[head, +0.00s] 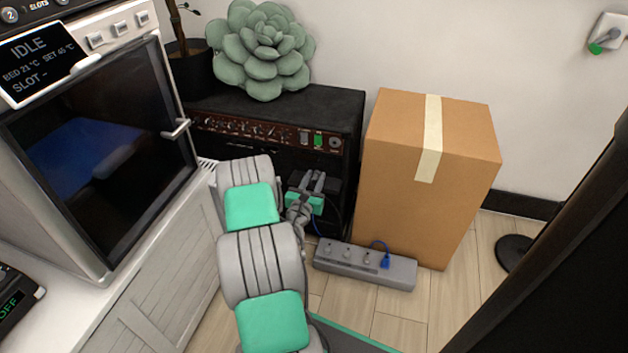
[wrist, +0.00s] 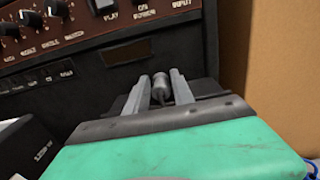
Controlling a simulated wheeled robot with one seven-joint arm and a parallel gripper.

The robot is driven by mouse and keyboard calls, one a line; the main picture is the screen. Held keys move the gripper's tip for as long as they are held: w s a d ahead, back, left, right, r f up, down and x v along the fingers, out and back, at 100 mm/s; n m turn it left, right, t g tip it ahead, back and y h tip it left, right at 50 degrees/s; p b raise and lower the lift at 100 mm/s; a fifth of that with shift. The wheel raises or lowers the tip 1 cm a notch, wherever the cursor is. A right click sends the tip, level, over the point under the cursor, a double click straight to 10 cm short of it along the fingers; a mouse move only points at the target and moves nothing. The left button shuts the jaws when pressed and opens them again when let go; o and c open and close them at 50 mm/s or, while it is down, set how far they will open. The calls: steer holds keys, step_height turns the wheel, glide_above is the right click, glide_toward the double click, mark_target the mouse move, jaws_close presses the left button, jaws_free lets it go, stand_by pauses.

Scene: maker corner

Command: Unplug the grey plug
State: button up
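My gripper (head: 318,178) reaches low in front of the black amplifier (head: 270,112), left of the cardboard box. In the wrist view my gripper (wrist: 161,78) has its two fingers on either side of a small grey cylindrical piece (wrist: 161,90), which looks like the grey plug. The fingers are very close to its sides; I cannot tell whether they press on it. In the head view my fingers hide this piece, and the socket behind it is hidden too.
A grey power strip (head: 365,267) with a blue plug (head: 385,261) lies on the floor below. The cardboard box (head: 425,185) stands close on the right. A white cabinet (head: 160,270) is on the left. A wall outlet (head: 607,35) is far right.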

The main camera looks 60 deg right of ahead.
steer(key=o, duration=0.4)
steer(key=shift+c, duration=0.2)
